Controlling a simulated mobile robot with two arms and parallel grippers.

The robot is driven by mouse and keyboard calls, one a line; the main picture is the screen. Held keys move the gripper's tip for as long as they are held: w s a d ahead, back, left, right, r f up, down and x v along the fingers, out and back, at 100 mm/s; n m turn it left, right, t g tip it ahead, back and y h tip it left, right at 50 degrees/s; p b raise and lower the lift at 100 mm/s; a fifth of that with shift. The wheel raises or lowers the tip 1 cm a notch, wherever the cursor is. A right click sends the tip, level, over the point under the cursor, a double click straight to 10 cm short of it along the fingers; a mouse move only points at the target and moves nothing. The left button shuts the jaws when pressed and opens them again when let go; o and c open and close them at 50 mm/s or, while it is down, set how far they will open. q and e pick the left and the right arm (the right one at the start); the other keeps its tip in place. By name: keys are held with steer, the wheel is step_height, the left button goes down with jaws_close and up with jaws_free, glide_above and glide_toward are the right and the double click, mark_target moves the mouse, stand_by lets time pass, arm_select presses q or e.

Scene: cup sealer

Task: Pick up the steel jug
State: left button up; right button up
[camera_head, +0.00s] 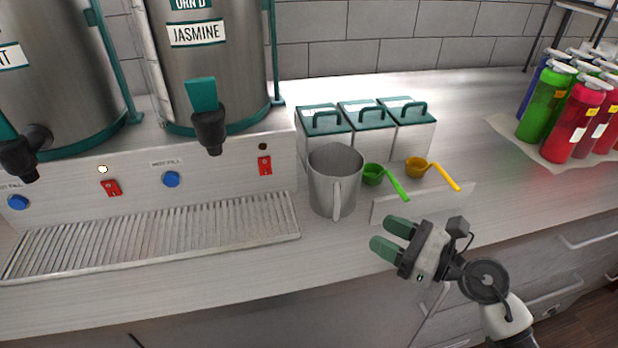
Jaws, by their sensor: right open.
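The steel jug (331,184) stands upright on the counter, right of the drip tray and in front of the lidded canisters. It is a grey metal cylinder with an open top, and its handle faces the front of the counter. My right gripper (386,237) has green fingertips and is open and empty. In the picture it is to the right of and below the jug, near the counter's front edge, apart from the jug. My left gripper is not in view.
A green scoop (384,179) and a yellow scoop (432,171) lie right of the jug, behind a low upright plate (424,202). White canisters with teal lids (364,115) stand behind. Urns are at left, colored bottles (574,118) at right. Counter between scoops and bottles is clear.

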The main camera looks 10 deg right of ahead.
mark_target(337, 208)
steer(key=shift+r+p+x, duration=0.2)
steer(key=shift+p+x, duration=0.35)
steer(key=shift+x, duration=0.7)
steer(key=shift+p+x, duration=0.5)
steer(key=shift+x, duration=0.7)
steer(key=shift+w+a, duration=0.25)
steer(key=p+x, duration=0.2)
steer(key=x, duration=0.2)
steer(key=shift+w+a, duration=0.1)
steer(key=shift+a, duration=0.2)
steer(key=shift+w+a+f, duration=0.1)
steer(key=shift+w+a, duration=0.15)
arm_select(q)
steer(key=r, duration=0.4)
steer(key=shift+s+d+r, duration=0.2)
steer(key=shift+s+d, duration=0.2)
arm_select(e)
steer(key=shift+c, duration=0.3)
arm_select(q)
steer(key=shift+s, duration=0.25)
arm_select(e)
jaws_close()
steer(key=shift+d, duration=0.1)
